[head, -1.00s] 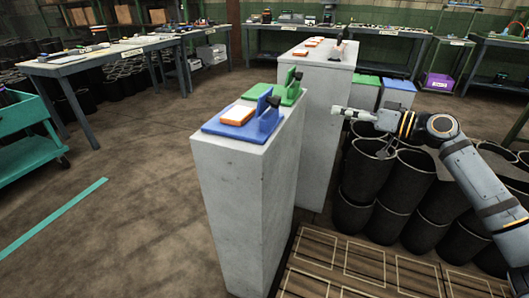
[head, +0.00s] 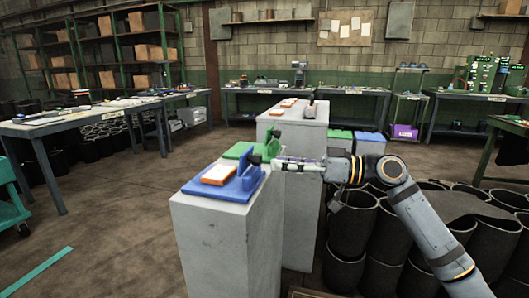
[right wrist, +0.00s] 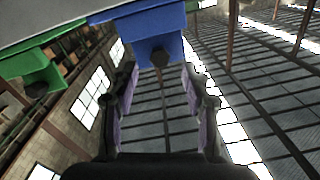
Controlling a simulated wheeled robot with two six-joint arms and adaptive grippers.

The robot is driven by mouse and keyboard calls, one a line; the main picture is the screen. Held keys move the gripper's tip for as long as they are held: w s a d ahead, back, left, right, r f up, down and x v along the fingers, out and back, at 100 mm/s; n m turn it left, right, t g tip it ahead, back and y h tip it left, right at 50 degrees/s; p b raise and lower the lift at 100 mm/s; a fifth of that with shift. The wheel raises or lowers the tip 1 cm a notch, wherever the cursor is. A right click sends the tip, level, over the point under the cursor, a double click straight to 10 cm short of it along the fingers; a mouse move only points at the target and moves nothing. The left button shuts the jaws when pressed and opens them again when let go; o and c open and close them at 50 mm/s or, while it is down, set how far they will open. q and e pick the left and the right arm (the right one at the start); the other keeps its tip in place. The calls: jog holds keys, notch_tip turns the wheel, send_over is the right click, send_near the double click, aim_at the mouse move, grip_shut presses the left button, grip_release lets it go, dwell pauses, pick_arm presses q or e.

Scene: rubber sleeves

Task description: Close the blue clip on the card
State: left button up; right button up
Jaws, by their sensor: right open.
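The blue clip (head: 249,182) stands on the right side of a blue base on the near grey pedestal, with a dark knob at its top. In the right wrist view, a blue block (right wrist: 150,30) with a dark stem shows ahead between the two fingers (right wrist: 160,95). Whether the fingers touch it cannot be told. My left gripper is out of view.
A green base (head: 239,150) sits just behind the blue one; its green block (right wrist: 35,75) shows left in the wrist view. A second pedestal (head: 300,225) stands behind. Black bins (head: 350,240) crowd the floor below my right arm. Open floor (head: 110,220) lies left.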

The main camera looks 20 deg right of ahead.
jog(key=x, duration=0.5)
jog(key=shift+p, duration=0.4)
grip_shut()
